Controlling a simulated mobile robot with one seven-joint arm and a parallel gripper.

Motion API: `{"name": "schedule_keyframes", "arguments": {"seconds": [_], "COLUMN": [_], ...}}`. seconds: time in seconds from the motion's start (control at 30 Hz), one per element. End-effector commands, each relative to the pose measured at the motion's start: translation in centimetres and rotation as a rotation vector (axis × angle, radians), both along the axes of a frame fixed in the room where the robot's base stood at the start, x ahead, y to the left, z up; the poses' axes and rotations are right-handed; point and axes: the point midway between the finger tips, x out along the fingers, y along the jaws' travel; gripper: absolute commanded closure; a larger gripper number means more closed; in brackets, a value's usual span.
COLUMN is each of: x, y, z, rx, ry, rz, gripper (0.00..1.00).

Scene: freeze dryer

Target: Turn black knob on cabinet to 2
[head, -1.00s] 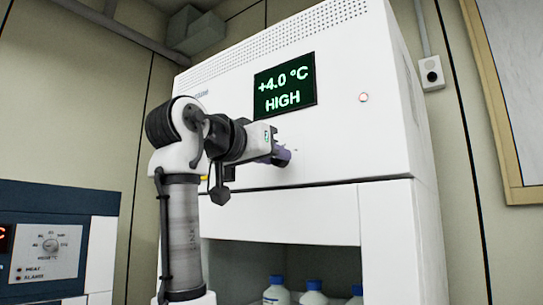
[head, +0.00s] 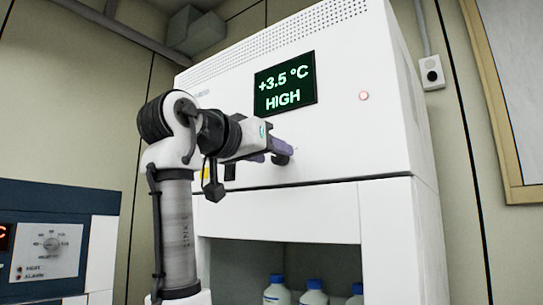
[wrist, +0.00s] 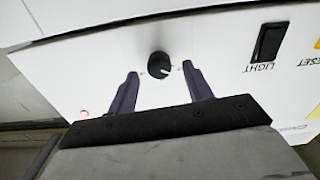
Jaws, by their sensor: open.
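The black knob (wrist: 159,65) is on the white cabinet panel in the wrist view, small and round, with a pale pointer mark toward its lower right. Tiny marks beside it are too small to read. My gripper (wrist: 160,73) is open, one dark finger on each side of the knob, with visible gaps to it in the picture. In the head view my gripper (head: 284,150) is close to the front of the white cabinet (head: 335,150). I cannot clearly tell the knob from the fingers there. The cabinet's display (head: 285,85) reads +3.5 °C HIGH.
A black rocker switch (wrist: 270,42) marked LIGHT and a yellow label (wrist: 317,45) by RESET are right of the knob. Blue-capped bottles (head: 313,290) stand in the open bay below.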

Motion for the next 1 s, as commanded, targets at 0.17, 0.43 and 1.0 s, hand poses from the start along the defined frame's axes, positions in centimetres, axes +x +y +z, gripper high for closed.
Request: {"name": "schedule_keyframes", "arguments": {"seconds": [0.17,0.43,1.0], "x": [-3.1,-7.9,-10.2], "y": [2.2,5.6,7.4], "z": [-0.3,-0.2,0.0], "rx": [-0.001,0.0,0.0], "ry": [-0.004,-0.002,0.0], "rz": [0.003,0.002,0.0], "gripper": [0.5,0.5,0.5]}}
